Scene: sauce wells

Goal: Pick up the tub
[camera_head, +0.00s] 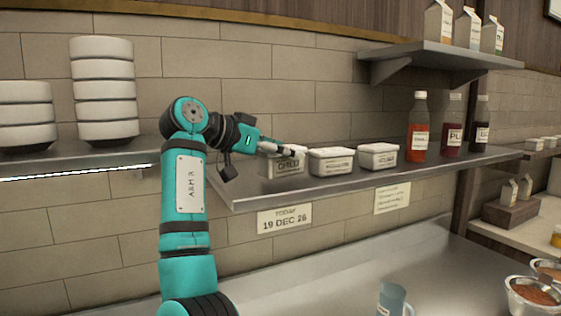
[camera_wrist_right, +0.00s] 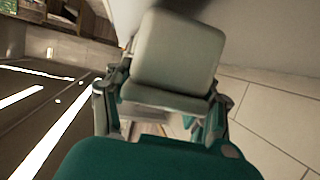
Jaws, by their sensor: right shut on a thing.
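Several white lidded tubs with labels stand in a row on the metal shelf (camera_head: 350,176). My right gripper (camera_head: 278,150) reaches the leftmost tub (camera_head: 287,168), whose label is partly readable. In the right wrist view the pale tub (camera_wrist_right: 175,55) fills the space between the fingers, and my right gripper (camera_wrist_right: 160,100) is shut on it. I cannot tell whether the tub still touches the shelf. The middle tub (camera_head: 331,161) and the right tub (camera_head: 377,156) stand beside it, apart from the gripper. My left gripper is not in view.
Sauce bottles (camera_head: 418,126) stand right of the tubs. An upper shelf (camera_head: 440,62) with cartons is above. Stacked white bowls (camera_head: 104,92) are on the left shelf. A cup (camera_head: 392,299) and metal bowls (camera_head: 533,296) are on the counter below.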

